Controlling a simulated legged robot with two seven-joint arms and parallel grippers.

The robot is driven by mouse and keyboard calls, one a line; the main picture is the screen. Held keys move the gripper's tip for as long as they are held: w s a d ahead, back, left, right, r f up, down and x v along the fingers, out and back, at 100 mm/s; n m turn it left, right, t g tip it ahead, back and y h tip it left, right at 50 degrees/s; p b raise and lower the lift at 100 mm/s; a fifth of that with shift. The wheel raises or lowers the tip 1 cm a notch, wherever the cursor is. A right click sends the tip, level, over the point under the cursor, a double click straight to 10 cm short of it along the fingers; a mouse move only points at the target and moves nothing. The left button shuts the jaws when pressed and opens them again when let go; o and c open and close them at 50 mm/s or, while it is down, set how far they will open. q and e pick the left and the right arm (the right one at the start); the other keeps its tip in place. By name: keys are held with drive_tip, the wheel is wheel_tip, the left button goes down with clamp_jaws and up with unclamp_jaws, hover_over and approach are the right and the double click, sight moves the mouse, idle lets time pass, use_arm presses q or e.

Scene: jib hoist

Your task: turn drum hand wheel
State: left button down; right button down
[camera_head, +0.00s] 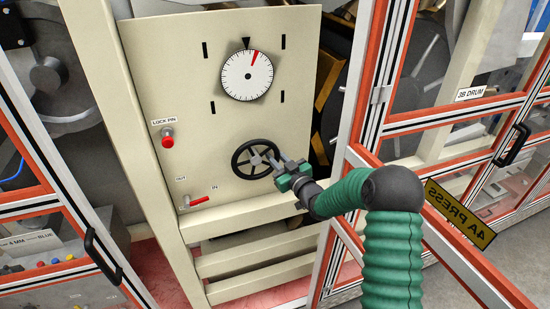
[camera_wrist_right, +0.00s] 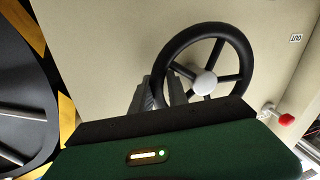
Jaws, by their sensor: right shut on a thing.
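The drum hand wheel (camera_head: 241,168) is a black spoked ring with a pale hub, mounted on the cream panel (camera_head: 180,75). It also shows in the right wrist view (camera_wrist_right: 243,55), with its lower left part behind my gripper. My right gripper (camera_head: 276,165) comes from the right and is shut at the wheel's right side in the head view. In the right wrist view its fingers (camera_wrist_right: 163,92) are at the rim's left side; the exact contact is hidden. My left gripper does not show.
Above the wheel is a white dial (camera_head: 246,80) with a red mark. The red lock pin knob (camera_head: 167,138) and a red lever (camera_head: 200,201), between OUT and IN labels, are at the left. An orange-edged door frame (camera_head: 357,125) stands close to my right arm.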

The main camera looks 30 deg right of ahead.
drive_tip(key=shift+s+f+n+b, duration=0.15)
drive_tip(key=shift+f+n+b, duration=0.15)
drive_tip(key=shift+f, duration=0.1)
drive_tip(key=shift+r+n+b, duration=0.15)
drive_tip(key=shift+n+b, duration=0.15)
drive_tip(key=shift+r+g, duration=0.25)
drive_tip(key=shift+g, duration=0.05)
drive_tip(key=shift+r, duration=0.15)
idle(1.1)
drive_tip(key=c, duration=1.3)
unclamp_jaws()
drive_tip(key=shift+d+r, duration=0.1)
drive_tip(key=shift+r, duration=0.05)
drive_tip(key=shift+s, duration=0.15)
